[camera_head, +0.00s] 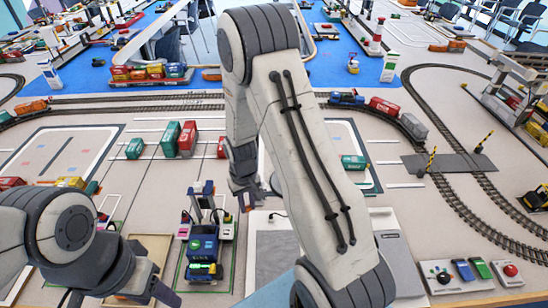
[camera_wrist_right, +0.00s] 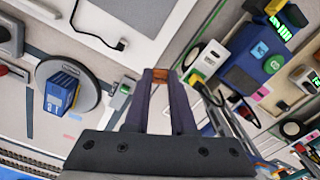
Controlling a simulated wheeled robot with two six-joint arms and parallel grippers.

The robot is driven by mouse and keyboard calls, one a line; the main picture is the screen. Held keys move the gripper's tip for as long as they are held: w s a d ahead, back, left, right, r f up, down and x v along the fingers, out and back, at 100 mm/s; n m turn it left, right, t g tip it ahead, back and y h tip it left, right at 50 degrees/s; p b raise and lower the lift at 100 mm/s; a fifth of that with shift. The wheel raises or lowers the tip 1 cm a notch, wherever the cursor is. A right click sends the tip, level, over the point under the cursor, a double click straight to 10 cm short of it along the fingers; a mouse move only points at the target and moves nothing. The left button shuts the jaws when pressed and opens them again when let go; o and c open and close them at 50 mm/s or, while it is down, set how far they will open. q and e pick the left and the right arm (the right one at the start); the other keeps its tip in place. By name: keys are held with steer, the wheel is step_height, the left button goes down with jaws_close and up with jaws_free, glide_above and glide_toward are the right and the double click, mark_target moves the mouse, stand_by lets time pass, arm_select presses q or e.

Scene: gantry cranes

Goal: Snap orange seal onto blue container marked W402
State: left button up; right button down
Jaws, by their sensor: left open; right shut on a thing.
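In the right wrist view, my right gripper (camera_wrist_right: 161,82) is shut on a small orange piece, the orange seal (camera_wrist_right: 161,75), between its fingertips. A small blue container (camera_wrist_right: 62,90) with pale lettering sits on a round grey disc (camera_wrist_right: 82,75) to the left of the fingers, apart from the seal. I cannot read its marking. In the head view, my right gripper (camera_head: 246,200) is small and partly hidden by my own arm; the seal and that container cannot be made out there. My left gripper (camera_head: 145,287) is open and low at the left.
A blue and dark device (camera_head: 203,245) stands between my grippers, also in the right wrist view (camera_wrist_right: 250,70). Red and green containers (camera_head: 187,139) stand behind. A button panel (camera_head: 455,274) is at front right. Curved railway tracks (camera_head: 440,130) run at right.

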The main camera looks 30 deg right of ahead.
steer(key=w+d+m, duration=0.2)
steer(key=d, duration=0.5)
steer(key=w+d+m+b, duration=0.1)
steer(key=w+d, duration=0.1)
steer(key=d, duration=0.5)
steer(key=w+d+m, duration=0.2)
steer(key=d, duration=0.5)
steer(key=shift+w+d+r+m, duration=0.15)
steer(key=shift+w+d+m, duration=0.15)
steer(key=shift+w+d, duration=0.1)
step_height(320, 180, down, 4)
steer(key=b, duration=0.3)
steer(key=shift+a+r, duration=0.15)
steer(key=shift+f+b, duration=0.55)
steer(key=shift+f, duration=0.1)
steer(key=shift+s, duration=0.1)
steer(key=shift+f, duration=0.4)
steer(key=shift+c, duration=1)
jaws_free()
steer(key=shift+r, duration=0.1)
